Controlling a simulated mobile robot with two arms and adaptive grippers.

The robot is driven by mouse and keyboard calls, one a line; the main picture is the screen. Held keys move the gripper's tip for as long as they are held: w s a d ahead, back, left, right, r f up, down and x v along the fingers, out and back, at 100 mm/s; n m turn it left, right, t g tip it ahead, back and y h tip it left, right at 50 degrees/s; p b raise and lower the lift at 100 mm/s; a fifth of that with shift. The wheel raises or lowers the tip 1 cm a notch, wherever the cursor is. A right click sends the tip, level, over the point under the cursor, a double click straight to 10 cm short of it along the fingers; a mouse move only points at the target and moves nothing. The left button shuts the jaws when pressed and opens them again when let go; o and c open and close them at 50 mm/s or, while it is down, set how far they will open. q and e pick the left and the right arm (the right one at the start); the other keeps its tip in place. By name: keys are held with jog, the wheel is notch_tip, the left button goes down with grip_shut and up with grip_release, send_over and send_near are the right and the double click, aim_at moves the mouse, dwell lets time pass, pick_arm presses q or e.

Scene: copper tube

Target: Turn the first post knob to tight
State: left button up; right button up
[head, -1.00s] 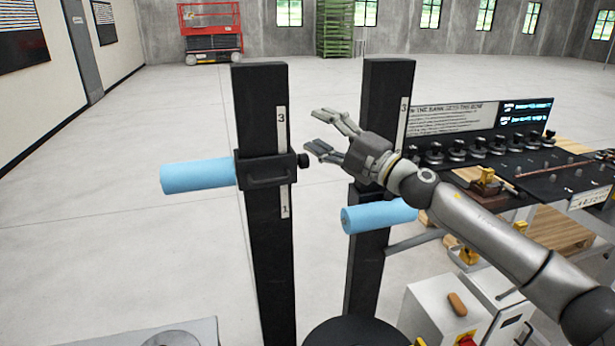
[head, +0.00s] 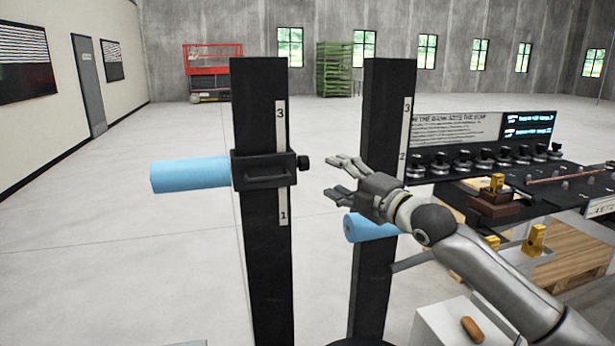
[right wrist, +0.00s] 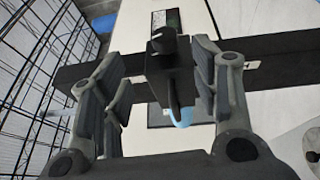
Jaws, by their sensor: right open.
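The nearer, left black post (head: 262,270) stands upright and carries a black clamp with a handle (head: 262,172). A small black knob (head: 303,163) sticks out from the clamp's right side. In the right wrist view a dark knob (right wrist: 163,42) shows by the clamp (right wrist: 172,72), ahead of the fingers. My right gripper (head: 332,175) is open and empty, just right of the knob and apart from it. Its spread fingers also show in the right wrist view (right wrist: 160,88). The post's scale reads 3 near the top and 1 below the clamp. My left gripper is out of view.
A second black post (head: 388,85) stands right of the first, behind my right gripper. Blue padded rollers stick out left of the first post (head: 190,175) and beside the second (head: 368,228). A bench with several black knobs (head: 485,158) stands at right. The floor at left is clear.

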aim_at(309, 166)
jog(key=x, duration=0.3)
jog(key=p+x, duration=0.1)
jog(key=x, duration=0.1)
jog(key=p+x, duration=0.1)
jog(key=x, duration=0.2)
jog(key=shift+w+a+f, duration=0.15)
jog(key=shift+a+f, duration=0.15)
jog(key=shift+a, duration=0.15)
jog(key=shift+x, duration=1)
